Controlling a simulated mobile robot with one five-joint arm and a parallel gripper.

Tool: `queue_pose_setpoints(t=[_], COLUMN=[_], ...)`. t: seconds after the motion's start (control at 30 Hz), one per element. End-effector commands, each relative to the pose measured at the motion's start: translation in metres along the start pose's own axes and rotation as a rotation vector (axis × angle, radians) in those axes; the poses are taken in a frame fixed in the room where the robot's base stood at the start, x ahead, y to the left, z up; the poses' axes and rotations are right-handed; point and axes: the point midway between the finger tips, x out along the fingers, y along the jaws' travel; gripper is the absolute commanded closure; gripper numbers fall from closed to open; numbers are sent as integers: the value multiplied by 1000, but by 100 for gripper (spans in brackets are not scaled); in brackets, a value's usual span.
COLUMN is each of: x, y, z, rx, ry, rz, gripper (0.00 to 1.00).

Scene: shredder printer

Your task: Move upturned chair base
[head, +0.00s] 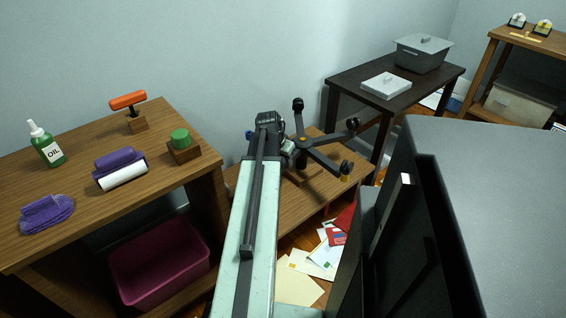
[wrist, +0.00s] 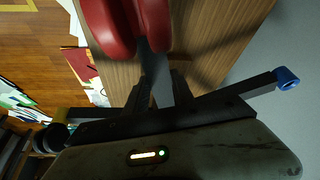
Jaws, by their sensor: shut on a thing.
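The upturned chair base (head: 306,141) is a black star of legs with casters pointing up, over the low wooden bench in the head view. One caster has blue on it and another has yellow. In the wrist view its dark legs (wrist: 235,98) spread left and right, with the blue-marked end at right. My gripper (wrist: 140,45) shows red fingers at the top of the wrist view, shut on one dark leg of the base. In the head view the end of my arm hides the grip and part of the base. I cannot tell whether the base touches the bench.
The low wooden bench (head: 255,183) stands against the wall, with papers (head: 315,262) on the floor before it. A wooden shelf (head: 70,200) holds tools at left. A dark table (head: 345,84) stands behind right. A large grey-black machine (head: 490,190) crowds the right side.

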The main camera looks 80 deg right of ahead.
Motion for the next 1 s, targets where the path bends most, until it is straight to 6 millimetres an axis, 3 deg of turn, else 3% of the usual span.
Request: queue_pose_setpoints(t=[0.4, 0.43, 0.5, 0.83, 1.0], x=[2, 2, 2, 0, -18], y=[6, 6, 7, 8, 8], z=[-3, -4, -4, -5, -6], rx=[15, 15, 16, 17, 17], ry=[-5, -5, -4, -3, -3], rz=[3, 3, 4, 5, 5], gripper=[100, 65, 49, 49, 49])
